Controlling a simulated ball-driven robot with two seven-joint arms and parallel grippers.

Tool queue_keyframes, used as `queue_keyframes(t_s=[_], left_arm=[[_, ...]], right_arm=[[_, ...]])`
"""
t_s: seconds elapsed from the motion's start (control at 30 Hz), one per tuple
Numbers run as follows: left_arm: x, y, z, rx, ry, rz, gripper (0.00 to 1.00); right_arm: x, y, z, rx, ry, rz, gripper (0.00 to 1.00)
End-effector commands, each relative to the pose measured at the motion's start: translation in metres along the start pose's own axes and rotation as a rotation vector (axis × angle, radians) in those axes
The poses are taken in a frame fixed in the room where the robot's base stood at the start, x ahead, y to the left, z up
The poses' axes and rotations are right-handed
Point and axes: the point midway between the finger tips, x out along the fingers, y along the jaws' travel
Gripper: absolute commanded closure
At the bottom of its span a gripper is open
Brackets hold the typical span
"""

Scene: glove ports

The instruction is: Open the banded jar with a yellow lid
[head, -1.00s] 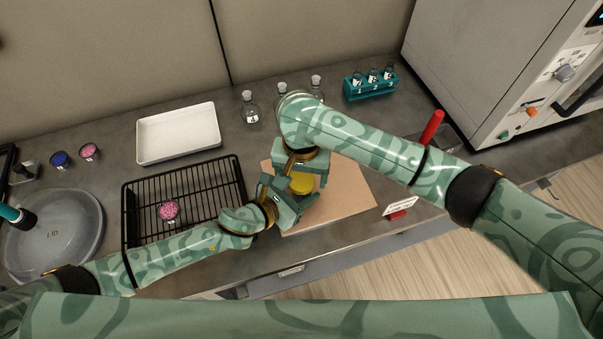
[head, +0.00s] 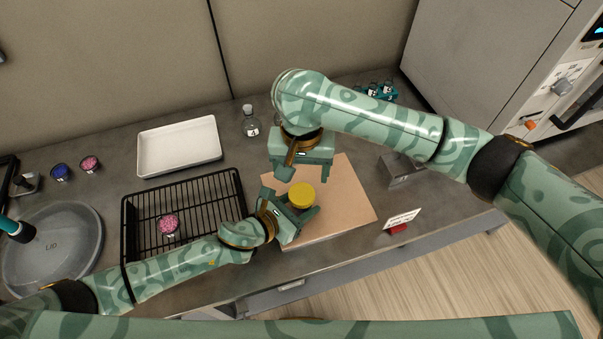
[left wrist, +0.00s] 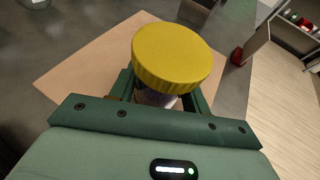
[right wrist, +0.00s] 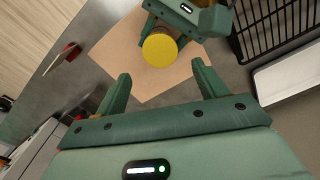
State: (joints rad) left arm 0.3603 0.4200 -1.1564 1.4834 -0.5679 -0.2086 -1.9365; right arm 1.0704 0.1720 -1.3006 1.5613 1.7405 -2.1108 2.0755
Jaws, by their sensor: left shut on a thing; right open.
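The jar's yellow lid (head: 301,195) sits on top of the jar above the tan board. In the left wrist view the lid (left wrist: 171,57) covers most of the jar, and only a sliver of the jar body (left wrist: 155,97) shows below it; its bands cannot be made out. My left gripper (head: 302,212) is shut on the jar body, below the lid. My right gripper (head: 305,177) is open and empty, above and behind the lid. In the right wrist view the lid (right wrist: 159,50) lies beyond the open fingers, apart from them.
The tan board (head: 345,195) has free room on its right. A black wire rack (head: 190,195) with a pink-topped jar (head: 168,224) stands left, with a white tray (head: 180,146) behind it. A sign (head: 402,219) stands at the front right edge. A flask (head: 250,122) stands behind.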

Motion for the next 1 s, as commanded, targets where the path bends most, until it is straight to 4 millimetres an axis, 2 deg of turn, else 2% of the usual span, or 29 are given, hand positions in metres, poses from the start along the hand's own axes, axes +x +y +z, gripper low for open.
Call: queue_keyframes(t_s=[0.2, 0.4, 0.57, 0.8, 0.97, 1.0], left_arm=[[0.0, 0.0, 0.0, 0.0, 0.0, 0.0, 1.0], [0.0, 0.0, 0.0, 0.0, 0.0, 0.0, 1.0], [0.0, 0.0, 0.0, 0.0, 0.0, 0.0, 1.0], [0.0, 0.0, 0.0, 0.0, 0.0, 0.0, 1.0], [0.0, 0.0, 0.0, 0.0, 0.0, 0.0, 1.0], [0.0, 0.0, 0.0, 0.0, 0.0, 0.0, 1.0]], right_arm=[[0.037, 0.0, 0.002, 0.004, -0.007, 0.001, 0.29], [0.065, 0.0, 0.001, 0.003, -0.005, 0.0, 0.29], [0.075, 0.0, 0.001, 0.002, -0.003, 0.0, 0.29], [0.075, 0.0, 0.001, 0.001, -0.002, 0.0, 0.29], [0.075, 0.0, 0.001, 0.001, -0.002, 0.0, 0.74], [0.075, 0.0, 0.001, 0.001, -0.002, 0.0, 0.74]])
